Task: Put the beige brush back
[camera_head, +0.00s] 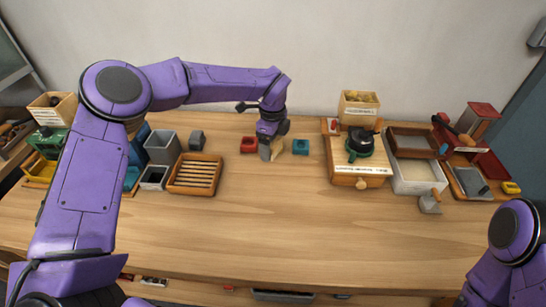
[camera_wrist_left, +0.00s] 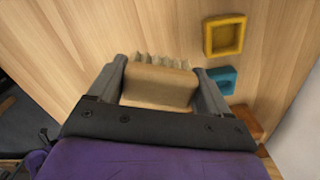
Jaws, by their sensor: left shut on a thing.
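The beige brush (camera_head: 278,149) is held in my left gripper (camera_head: 271,152) above or at the table, just left of a teal square holder (camera_head: 300,146). In the left wrist view the brush's block (camera_wrist_left: 158,88) sits between the two fingers of my left gripper (camera_wrist_left: 160,95), with its wavy bristle edge pointing away from the palm. A red holder (camera_head: 249,145) lies left of the gripper. The wrist view shows a yellow hollow holder (camera_wrist_left: 224,36) and a blue one (camera_wrist_left: 222,80) beside the right finger. My right gripper is out of view.
A slatted wooden tray (camera_head: 195,187) and grey bins (camera_head: 162,147) stand to the left. A wooden box (camera_head: 360,181) with a dark green device and a white tray (camera_head: 416,188) stand to the right. The front middle of the table (camera_head: 290,230) is clear.

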